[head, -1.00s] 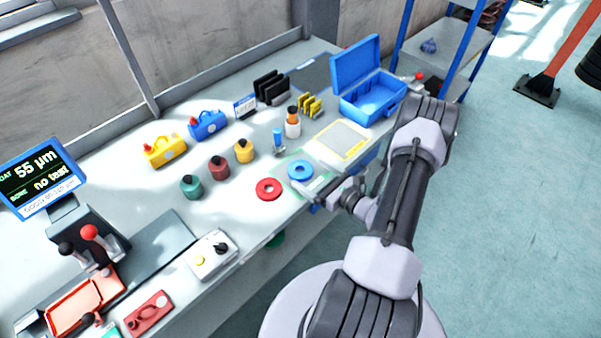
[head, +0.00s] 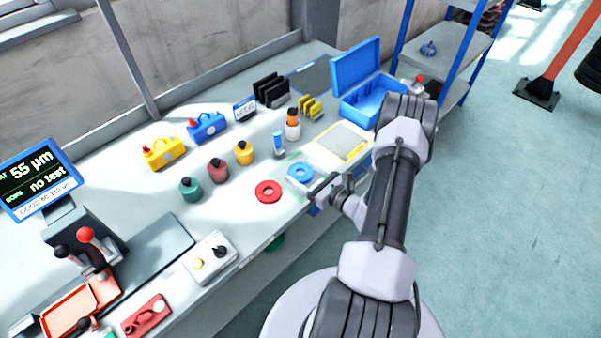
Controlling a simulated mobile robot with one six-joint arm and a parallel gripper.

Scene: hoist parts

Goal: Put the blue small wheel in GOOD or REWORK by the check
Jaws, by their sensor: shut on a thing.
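The blue small wheel (head: 299,173) is a ring with a central hole near the bench's front edge, over a pale green patch. My gripper (head: 314,188) is at its near right side, shut on it; the fingertips are small and partly hidden by the wrist. I cannot tell whether the wheel is lifted. A screen (head: 40,180) at the left reads 55 µm and "no test"; its lower line is too small to read surely.
A red ring (head: 268,191) lies just left of the blue wheel. A lever device (head: 85,250) and an orange-red tray (head: 80,302) are at the left.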

